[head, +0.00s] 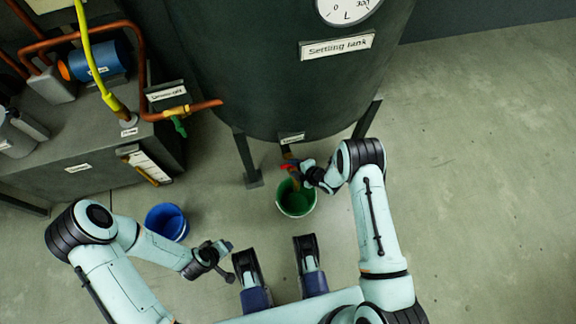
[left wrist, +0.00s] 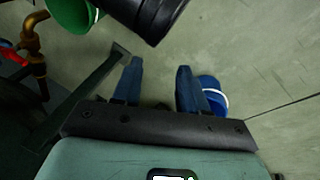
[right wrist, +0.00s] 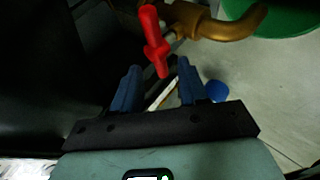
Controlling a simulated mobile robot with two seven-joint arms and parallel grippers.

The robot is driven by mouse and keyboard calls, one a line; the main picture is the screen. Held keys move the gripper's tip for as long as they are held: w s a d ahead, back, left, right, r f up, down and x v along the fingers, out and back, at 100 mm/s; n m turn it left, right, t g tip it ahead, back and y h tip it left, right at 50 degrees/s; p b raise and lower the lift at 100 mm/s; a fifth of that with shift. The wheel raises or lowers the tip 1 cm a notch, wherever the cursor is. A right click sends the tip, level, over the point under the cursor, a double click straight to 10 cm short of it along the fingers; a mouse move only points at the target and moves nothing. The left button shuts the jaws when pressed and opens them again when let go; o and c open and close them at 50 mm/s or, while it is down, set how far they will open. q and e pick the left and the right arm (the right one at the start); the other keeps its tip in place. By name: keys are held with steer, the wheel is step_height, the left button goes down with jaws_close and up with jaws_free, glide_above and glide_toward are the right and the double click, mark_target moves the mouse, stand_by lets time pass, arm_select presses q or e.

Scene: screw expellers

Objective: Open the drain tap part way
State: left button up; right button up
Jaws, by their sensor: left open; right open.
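The drain tap is a brass pipe and elbow (right wrist: 232,24) with a red handle (right wrist: 152,38), under the dark settling tank (head: 285,85). In the head view the red handle (head: 286,167) is partly hidden by my right gripper (head: 303,166). In the right wrist view my right gripper (right wrist: 158,72) is open, its blue fingers either side of the handle's near end; I cannot tell if they touch it. My left gripper (head: 226,246) is open and empty, low and left of the tap. The left wrist view shows the brass tap (left wrist: 34,50) at its left edge.
A green bucket (head: 296,203) stands on the floor below the tap. A blue bucket (head: 167,221) stands further left. Tank legs (head: 246,160) flank the tap. A grey bench (head: 75,140) with copper pipes is at left. The floor at right is clear.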

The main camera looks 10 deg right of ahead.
mark_target(289, 166)
steer(key=b+x, duration=0.1)
steer(key=x, duration=0.3)
arm_select(q)
steer(key=f, duration=0.1)
steer(key=a+f, duration=0.1)
steer(key=shift+s+f, duration=0.1)
steer(key=shift+f, duration=0.25)
arm_select(e)
steer(key=shift+w+a+f, duration=0.15)
steer(key=shift+w+f, duration=0.05)
steer(key=shift+w, duration=0.05)
